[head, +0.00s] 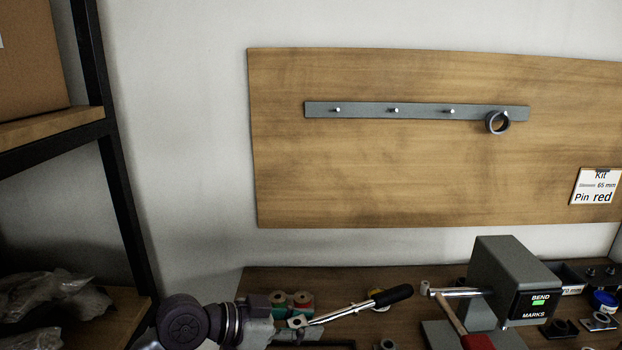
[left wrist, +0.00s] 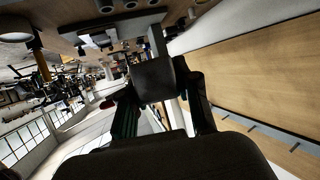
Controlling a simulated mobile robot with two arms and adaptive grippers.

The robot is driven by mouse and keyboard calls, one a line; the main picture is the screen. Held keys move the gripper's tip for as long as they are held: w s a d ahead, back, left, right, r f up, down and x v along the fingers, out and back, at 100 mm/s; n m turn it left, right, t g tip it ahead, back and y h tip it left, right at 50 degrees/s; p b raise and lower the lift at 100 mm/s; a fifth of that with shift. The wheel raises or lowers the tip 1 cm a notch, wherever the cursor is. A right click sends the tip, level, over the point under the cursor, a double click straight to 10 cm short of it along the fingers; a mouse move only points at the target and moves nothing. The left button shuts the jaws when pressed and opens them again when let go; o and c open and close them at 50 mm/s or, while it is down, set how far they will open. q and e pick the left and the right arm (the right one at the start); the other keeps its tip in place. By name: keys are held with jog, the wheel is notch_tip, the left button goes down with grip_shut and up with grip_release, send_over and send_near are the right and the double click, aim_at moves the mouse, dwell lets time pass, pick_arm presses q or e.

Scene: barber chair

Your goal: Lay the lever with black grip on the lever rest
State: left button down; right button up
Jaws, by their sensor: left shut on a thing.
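The lever with black grip (head: 350,307) shows low in the middle of the head view. My left gripper (head: 284,328) comes in from the left at that silver end and is shut on the lever. In the left wrist view my left gripper's dark fingers (left wrist: 163,110) show, and the held part is hard to make out between them. I cannot pick out the lever rest for sure. My right gripper is not in view.
Green and red spools (head: 291,300) stand behind my gripper. A wooden board (head: 400,180) with a peg rail hangs on the wall. A shelf (head: 118,180) is left.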

pick_arm(q)
jog(key=s+a+f+n+t+y, duration=0.1)
jog(key=s+a, duration=0.5)
jog(key=a, duration=0.3)
jog(key=s+a+f+n+t, duration=0.1)
jog(key=s+a+f, duration=0.1)
jog(key=s+a, duration=0.3)
jog(key=a, duration=0.3)
jog(key=shift+s+a+y, duration=0.35)
jog(key=shift+y, duration=0.05)
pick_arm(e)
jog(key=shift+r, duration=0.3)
pick_arm(q)
jog(key=shift+f, duration=0.1)
jog(key=shift+n, duration=0.3)
